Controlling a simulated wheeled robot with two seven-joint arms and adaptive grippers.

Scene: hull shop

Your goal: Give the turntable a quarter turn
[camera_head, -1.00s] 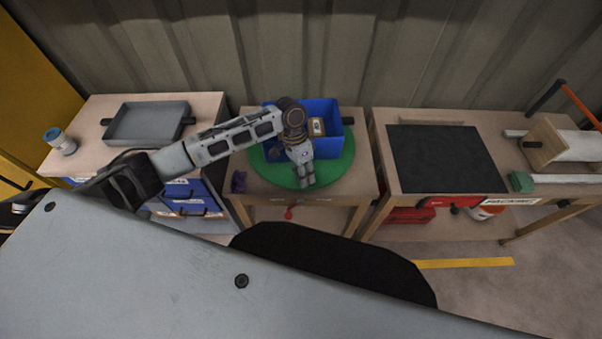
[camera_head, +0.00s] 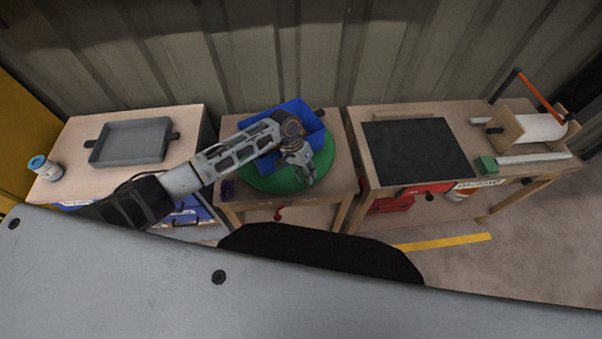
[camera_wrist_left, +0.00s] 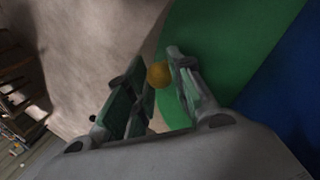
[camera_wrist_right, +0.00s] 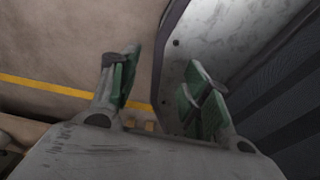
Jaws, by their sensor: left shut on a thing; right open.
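The turntable (camera_head: 327,158) is a green disc on the middle wooden table. A blue bin (camera_head: 310,122) stands on it, tilted counterclockwise against the table edges. My left gripper (camera_head: 308,181) reaches down at the disc's front edge. The arm hides part of the disc and bin in the head view. My right gripper (camera_wrist_right: 163,76) is open and empty in the right wrist view; the head view does not show it.
A small purple object (camera_head: 228,190) lies at the table's front left. The left table has a grey tray (camera_head: 131,141) and a blue-topped jar (camera_head: 44,168). The right table has a black mat (camera_head: 417,150), a green block (camera_head: 486,165) and a roll holder (camera_head: 530,128).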

